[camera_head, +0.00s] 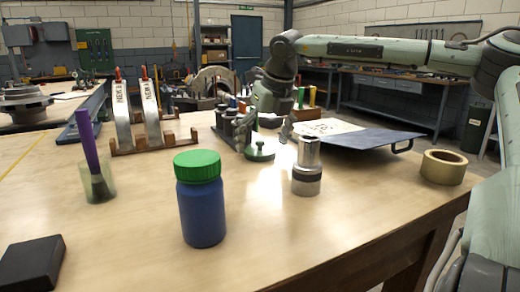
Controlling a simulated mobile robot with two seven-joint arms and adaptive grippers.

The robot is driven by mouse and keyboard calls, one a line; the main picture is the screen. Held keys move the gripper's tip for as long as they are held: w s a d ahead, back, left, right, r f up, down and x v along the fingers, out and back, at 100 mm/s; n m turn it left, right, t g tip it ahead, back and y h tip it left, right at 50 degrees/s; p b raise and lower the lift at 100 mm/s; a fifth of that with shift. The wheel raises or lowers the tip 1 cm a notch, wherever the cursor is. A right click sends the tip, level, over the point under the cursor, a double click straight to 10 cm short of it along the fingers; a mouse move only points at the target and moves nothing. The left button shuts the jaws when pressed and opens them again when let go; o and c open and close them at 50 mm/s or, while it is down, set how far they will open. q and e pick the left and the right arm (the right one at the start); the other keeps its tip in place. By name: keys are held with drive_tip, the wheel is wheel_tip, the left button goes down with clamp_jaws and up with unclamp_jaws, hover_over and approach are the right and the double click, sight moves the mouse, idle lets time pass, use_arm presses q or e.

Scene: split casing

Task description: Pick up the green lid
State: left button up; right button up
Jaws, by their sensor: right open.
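A green lid (197,165) sits on top of a blue jar (202,214), upright at the front middle of the table. My right gripper (265,137) hangs farther back and to the right of the jar, apart from this lid. It is open, its dark fingers pointing down. A small flat green piece with a knob (260,153) shows below and between the fingers; I cannot tell whether they touch it. My left gripper is out of view.
A chrome cylinder (307,167) stands close right of my right gripper. A blue clipboard (367,141) and tape roll (443,167) lie farther right. Left are a cup with a purple-handled brush (99,186), a wooden rack (155,142) and a black box (32,264).

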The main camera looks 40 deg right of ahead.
drive_tip(key=shift+w+f, duration=0.2)
drive_tip(key=shift+f, duration=0.2)
drive_tip(key=c, duration=0.9)
drive_tip(key=shift+c, duration=0.2)
